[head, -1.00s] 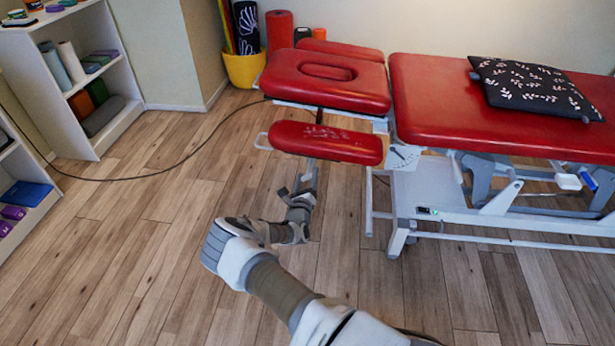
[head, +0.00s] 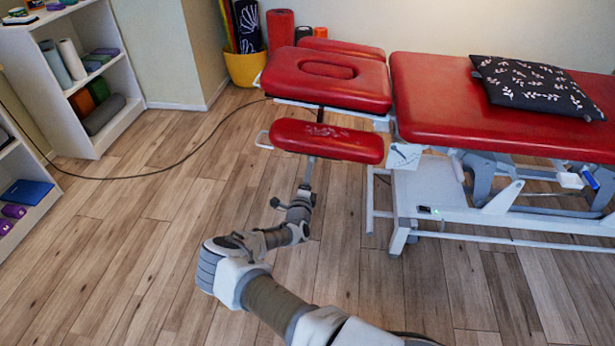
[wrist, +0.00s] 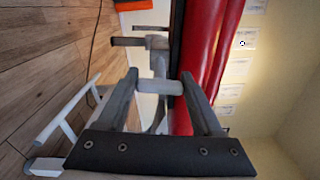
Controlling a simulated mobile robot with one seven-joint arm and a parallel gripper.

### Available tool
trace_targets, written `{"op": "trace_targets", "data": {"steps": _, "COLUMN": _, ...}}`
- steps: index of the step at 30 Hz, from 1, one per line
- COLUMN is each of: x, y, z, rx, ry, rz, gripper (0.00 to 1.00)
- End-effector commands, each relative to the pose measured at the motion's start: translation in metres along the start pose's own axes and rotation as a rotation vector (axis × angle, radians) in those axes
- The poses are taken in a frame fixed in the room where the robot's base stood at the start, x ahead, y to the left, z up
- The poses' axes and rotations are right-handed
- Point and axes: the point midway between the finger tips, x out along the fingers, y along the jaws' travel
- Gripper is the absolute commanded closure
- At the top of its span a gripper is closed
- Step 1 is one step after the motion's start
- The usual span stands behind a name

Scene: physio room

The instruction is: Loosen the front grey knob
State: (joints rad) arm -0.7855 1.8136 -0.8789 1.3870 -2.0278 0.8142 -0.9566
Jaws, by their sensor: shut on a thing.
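The front grey knob (wrist: 160,87) is a short pale grey cylinder between my two fingers in the wrist view. My gripper (wrist: 161,88) is shut on it, one dark finger on each side. In the head view my gripper (head: 309,172) reaches up under the front edge of the red armrest pad (head: 326,141). The pad hides the knob there. The red pad's side (wrist: 205,55) runs close beside the right finger in the wrist view.
The red treatment table (head: 440,95) stands at the right with a dark patterned cushion (head: 538,85) on it. A white frame (wrist: 65,125) lies left of my fingers in the wrist view. A cable (head: 150,172) crosses the otherwise open floor. Shelves (head: 85,75) stand at the left.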

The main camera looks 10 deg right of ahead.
Motion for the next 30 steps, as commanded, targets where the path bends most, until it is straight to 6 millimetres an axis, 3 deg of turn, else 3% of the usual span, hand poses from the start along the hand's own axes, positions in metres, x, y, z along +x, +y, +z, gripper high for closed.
{"op": "trace_targets", "data": {"steps": 21, "x": -0.0006, "y": 0.0011, "z": -0.0023, "rx": -0.073, "ry": 0.003, "rz": 0.002, "gripper": 0.88}}
{"op": "trace_targets", "data": {"steps": 22, "x": -0.0006, "y": 0.0011, "z": -0.0023, "rx": -0.073, "ry": 0.003, "rz": 0.002, "gripper": 0.27}}
{"op": "trace_targets", "data": {"steps": 26, "x": -0.0004, "y": 0.0009, "z": -0.0018, "rx": -0.072, "ry": 0.003, "rz": 0.001, "gripper": 0.04}}
{"op": "trace_targets", "data": {"steps": 30, "x": -0.0003, "y": 0.0005, "z": -0.0011, "rx": -0.070, "ry": 0.002, "rz": 0.001, "gripper": 0.03}}
